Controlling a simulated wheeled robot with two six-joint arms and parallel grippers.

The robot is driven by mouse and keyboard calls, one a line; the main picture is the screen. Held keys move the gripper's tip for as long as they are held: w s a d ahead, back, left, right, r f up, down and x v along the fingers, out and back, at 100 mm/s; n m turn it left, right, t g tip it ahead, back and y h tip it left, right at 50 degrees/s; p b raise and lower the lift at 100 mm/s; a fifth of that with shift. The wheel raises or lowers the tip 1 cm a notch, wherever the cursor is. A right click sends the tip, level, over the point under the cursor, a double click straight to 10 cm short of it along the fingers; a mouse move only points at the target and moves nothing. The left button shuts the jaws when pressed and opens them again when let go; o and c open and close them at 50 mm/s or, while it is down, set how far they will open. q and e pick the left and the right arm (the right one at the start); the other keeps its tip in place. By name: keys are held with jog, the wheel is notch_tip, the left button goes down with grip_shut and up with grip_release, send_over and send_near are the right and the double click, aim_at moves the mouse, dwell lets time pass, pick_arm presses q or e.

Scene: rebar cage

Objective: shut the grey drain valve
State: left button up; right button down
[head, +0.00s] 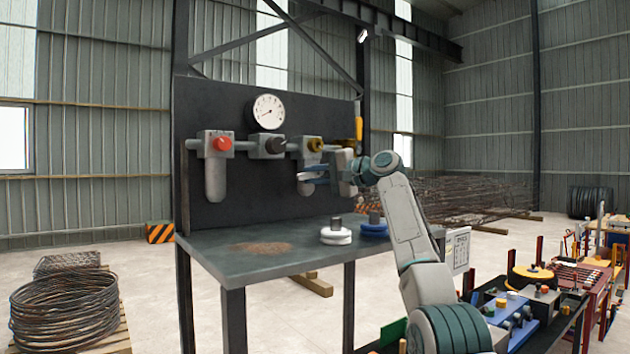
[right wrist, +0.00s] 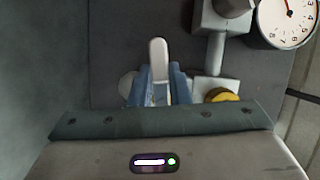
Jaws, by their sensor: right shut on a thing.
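A pale grey bar-shaped handle (right wrist: 158,52), which I take to be the drain valve's, sits between the two blue fingers of my right gripper (right wrist: 160,88) in the right wrist view. The gripper is shut on it, and the handle's rounded end sticks out beyond the fingertips. In the head view my right gripper (head: 313,173) is at the panel, just below the yellow knob (head: 316,145). It hides most of the handle there. A pale rounded part (head: 305,188) shows just below the fingers. My left gripper is not in view.
The dark panel (head: 240,105) carries a gauge (head: 265,112), a red knob (head: 222,144) and a dark knob (head: 275,145) beside the yellow one.

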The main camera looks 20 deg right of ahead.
jog(key=shift+r+m+t, duration=0.25)
jog(key=shift+m+t, duration=0.05)
jog(key=shift+m, duration=0.6)
jog(key=shift+y, duration=0.3)
jog(key=c, duration=1.4)
grip_release()
jog(key=shift+o, duration=0.2)
jog(key=shift+d, duration=0.1)
jog(key=shift+b, duration=0.3)
